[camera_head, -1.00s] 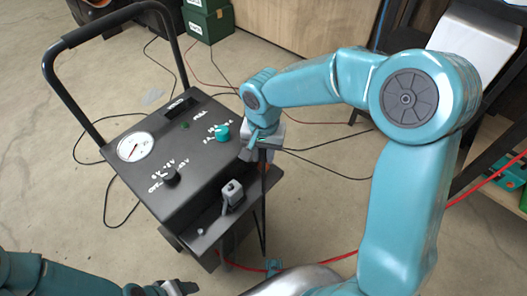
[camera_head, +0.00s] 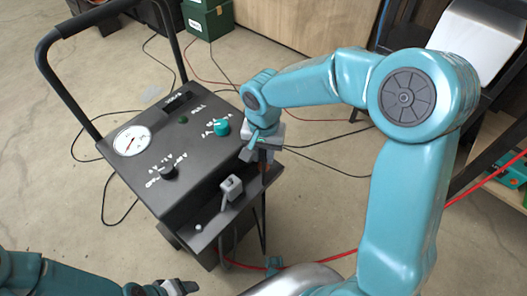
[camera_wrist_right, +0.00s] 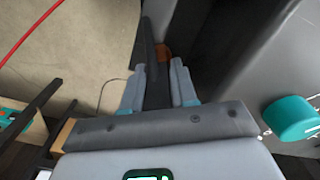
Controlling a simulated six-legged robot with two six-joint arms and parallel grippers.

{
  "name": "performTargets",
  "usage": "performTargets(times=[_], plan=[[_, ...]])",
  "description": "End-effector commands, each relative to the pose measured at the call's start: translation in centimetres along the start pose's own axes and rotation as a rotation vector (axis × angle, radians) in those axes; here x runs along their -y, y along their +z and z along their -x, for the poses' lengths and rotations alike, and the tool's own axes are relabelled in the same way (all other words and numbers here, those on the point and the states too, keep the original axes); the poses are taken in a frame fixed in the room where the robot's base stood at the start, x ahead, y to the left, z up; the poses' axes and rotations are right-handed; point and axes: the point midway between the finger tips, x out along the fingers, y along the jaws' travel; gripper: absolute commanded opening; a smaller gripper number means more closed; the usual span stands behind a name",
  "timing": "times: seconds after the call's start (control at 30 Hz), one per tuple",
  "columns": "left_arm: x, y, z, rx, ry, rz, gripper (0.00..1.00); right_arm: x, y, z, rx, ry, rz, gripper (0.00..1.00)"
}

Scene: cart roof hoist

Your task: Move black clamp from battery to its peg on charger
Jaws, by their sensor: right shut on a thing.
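The black charger (camera_head: 165,205) stands left of centre in the head view, with a dial and two knobs on its sloped panel. A small shelf on its front side carries a grey clamp-like piece (camera_head: 231,188) and a small pale stub (camera_head: 198,227). My right gripper (camera_head: 264,154) is at the shelf's far right end. In the right wrist view its fingers are shut on the dark black clamp (camera_wrist_right: 156,88), with an orange-brown spot just beyond it. The clamp's peg is hard to make out. My left gripper (camera_head: 178,288) is at the bottom edge, partly cut off. I cannot identify the battery.
The charger's tubular handle (camera_head: 62,95) rises at the left. A red cable (camera_head: 330,258) runs low towards the right, and thin dark cables lie on the floor. Green boxes (camera_head: 208,17) stand at the back. A shelf unit is at the right. Floor behind the charger is mostly open.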

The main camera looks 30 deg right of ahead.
Motion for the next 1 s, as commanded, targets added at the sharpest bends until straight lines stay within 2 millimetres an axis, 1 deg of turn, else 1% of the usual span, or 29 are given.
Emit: performTargets(times=[0.17, 0.2, 0.27, 0.67, 0.77, 0.87, 0.97, 1.0], plan=[[0.2, 0.0, -0.5, 0.0, 0.0, 0.0, 0.63, 0.0, 0.0, -0.6, 0.0, 0.0, 0.0, 0.0], [0.1, 0.0, -0.4, 0.0, 0.0, 0.0, 0.63, 0.0, 0.0, -0.5, 0.0, 0.0, 0.0, 0.37], [0.1, 0.0, -0.3, 0.0, 0.0, 0.0, 0.63, 0.0, 0.0, -0.4, 0.0, 0.0, 0.0, 0.57], [0.1, 0.0, -0.3, 0.0, 0.0, 0.0, 0.63, 0.1, 0.0, -0.4, -0.001, -0.003, 0.0, 0.57], [0.1, 0.0, -0.2, 0.0, 0.0, 0.0, 0.63, 0.1, -0.1, 0.1, -0.003, -0.004, 0.0, 0.57], [-0.1, 0.0, 0.3, 0.0, 0.0, 0.0, 0.63, 0.1, -0.1, 1.5, -0.005, -0.005, -0.001, 0.57], [-0.4, 0.0, 1.1, 0.0, 0.0, 0.0, 0.63, 0.2, -0.2, 3.9, -0.007, -0.008, -0.002, 0.57], [-0.5, 0.0, 1.5, 0.0, 0.0, 0.0, 0.63, 0.2, -0.1, 5.0, -0.007, -0.008, -0.001, 0.57]])
